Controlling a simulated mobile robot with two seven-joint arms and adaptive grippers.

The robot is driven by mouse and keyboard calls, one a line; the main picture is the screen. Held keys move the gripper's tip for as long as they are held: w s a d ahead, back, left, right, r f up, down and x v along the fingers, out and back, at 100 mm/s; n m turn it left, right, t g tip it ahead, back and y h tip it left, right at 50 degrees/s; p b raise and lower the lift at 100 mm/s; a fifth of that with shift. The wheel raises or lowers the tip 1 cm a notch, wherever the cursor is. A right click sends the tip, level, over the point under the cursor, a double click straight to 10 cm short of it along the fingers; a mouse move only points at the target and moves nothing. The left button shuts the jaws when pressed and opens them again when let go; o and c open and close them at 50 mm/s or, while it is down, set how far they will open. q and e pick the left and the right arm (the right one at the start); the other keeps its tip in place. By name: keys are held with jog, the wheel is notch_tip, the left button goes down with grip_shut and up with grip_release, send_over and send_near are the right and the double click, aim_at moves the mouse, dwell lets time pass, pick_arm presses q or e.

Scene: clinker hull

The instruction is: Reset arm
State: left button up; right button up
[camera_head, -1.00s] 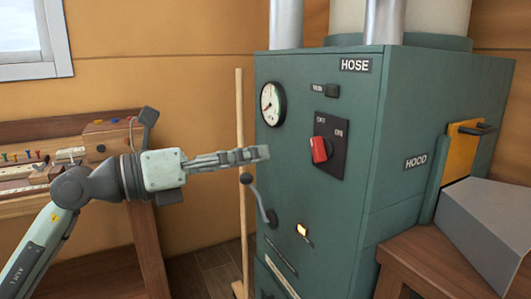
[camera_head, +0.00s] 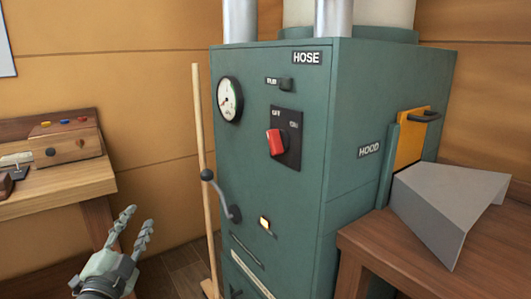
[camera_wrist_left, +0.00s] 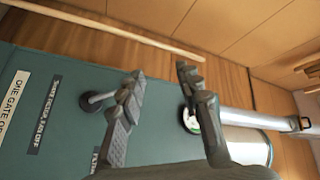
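My left gripper (camera_head: 132,238) is low at the left in the head view, in front of the bench and left of the green cabinet (camera_head: 345,130). Its two fingers are apart with nothing between them. In the left wrist view the gripper (camera_wrist_left: 160,88) also shows open fingers, with the cabinet and floor beyond. The cabinet's black-knobbed lever (camera_head: 222,195) is up and to the right of the gripper, apart from it. The red switch (camera_head: 276,142) is on the cabinet front. My right gripper is not in view.
A wooden pole (camera_head: 203,150) stands against the cabinet's left side. A workbench (camera_head: 60,195) is at the left. A grey hood (camera_head: 450,205) sits on a wooden table (camera_head: 400,255) at the right, by a yellow gate (camera_head: 411,138). Wall space above the gripper is clear.

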pick_arm(q)
jog(key=s+a+f+n+g+y, duration=0.2)
jog(key=s+f+n+g, duration=0.15)
jog(key=f, duration=0.95)
jog(key=s+a+f+n+g+y, duration=0.1)
jog(key=s+a+f+n+g, duration=0.3)
jog(key=f, duration=0.8)
jog(key=s+d+f+n+g+h, duration=0.1)
jog(key=s+d+f+g, duration=0.3)
jog(key=s+f, duration=0.5)
jog(key=s+d+f+n+g+h, duration=0.1)
jog(key=s+d+f+g, duration=0.3)
jog(key=s+f, duration=0.5)
jog(key=s+g, duration=0.1)
jog(key=s, duration=0.3)
jog(key=shift+s+f, duration=0.2)
jog(key=shift+f, duration=0.05)
